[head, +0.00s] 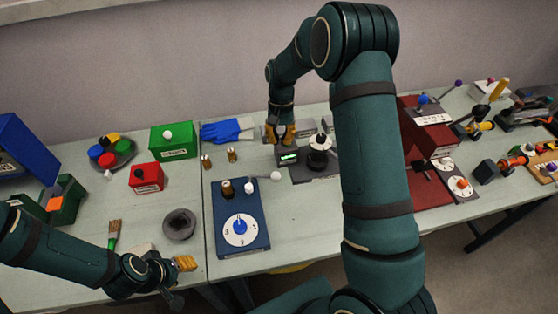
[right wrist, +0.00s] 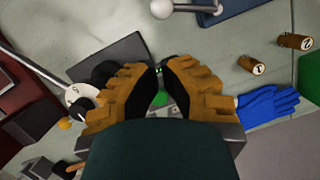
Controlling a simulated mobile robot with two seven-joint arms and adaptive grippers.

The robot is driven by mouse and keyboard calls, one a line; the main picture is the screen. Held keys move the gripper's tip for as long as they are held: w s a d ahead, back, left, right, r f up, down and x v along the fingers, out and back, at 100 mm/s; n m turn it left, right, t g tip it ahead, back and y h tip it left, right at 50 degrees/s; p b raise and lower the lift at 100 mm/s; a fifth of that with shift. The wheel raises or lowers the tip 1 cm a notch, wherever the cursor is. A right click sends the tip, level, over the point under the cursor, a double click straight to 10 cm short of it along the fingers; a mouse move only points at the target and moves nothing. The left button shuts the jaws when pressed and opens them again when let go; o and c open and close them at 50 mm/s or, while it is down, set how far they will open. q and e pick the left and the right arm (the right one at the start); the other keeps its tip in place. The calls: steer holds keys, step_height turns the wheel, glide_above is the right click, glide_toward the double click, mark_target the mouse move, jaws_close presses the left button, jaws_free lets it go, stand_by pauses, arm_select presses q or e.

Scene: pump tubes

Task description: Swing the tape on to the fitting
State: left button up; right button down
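I cannot tell for certain which piece is the tape or which is the fitting. A dark box with a green lit display (head: 288,157) stands at the back middle, beside a dark plate (head: 310,174) bearing a white disc with a black knob (head: 319,146). My right gripper (head: 280,134) points down just above and behind the box. In the right wrist view its fingertips (right wrist: 158,70) come close together, with a narrow gap; nothing held shows clearly. My left gripper (head: 186,264) is low over the front left bench, apart from these things; its finger gap is hidden.
A blue plate with a dial (head: 240,232) lies in front, with a white ball (head: 275,176) on a rod behind it. Brass pieces (head: 231,155), blue gloves (head: 221,131) and a green box (head: 174,141) lie left. A dark red unit (head: 436,137) stands right. My right arm hides part of the bench.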

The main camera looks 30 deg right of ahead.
mark_target(279, 178)
arm_select(q)
steer(key=shift+w+r, duration=0.1)
arm_select(e)
steer(key=x, duration=1)
steer(key=shift+s+a+m, duration=0.2)
steer(key=shift+s+m, duration=0.35)
steer(key=shift+m, duration=0.15)
steer(key=shift+s+a+m+y, duration=0.2)
steer(key=shift+s+m, duration=0.3)
steer(key=shift+m, duration=0.1)
steer(key=shift+s+a+m+y, duration=0.25)
steer(key=shift+s+m, duration=0.2)
steer(key=shift+m, duration=0.15)
steer(key=shift+s+a+m+t, duration=0.5)
steer(key=shift+s+a+m, duration=0.15)
steer(key=shift+m, duration=0.45)
arm_select(q)
steer(key=shift+r, duration=0.1)
arm_select(e)
steer(key=shift+s+a+m+t, duration=0.3)
steer(key=shift+s+a+m, duration=0.35)
steer(key=shift+m, duration=0.55)
arm_select(q)
steer(key=shift+r, duration=0.1)
arm_select(e)
steer(key=shift+r+y, duration=0.1)
steer(key=shift+y, duration=0.15)
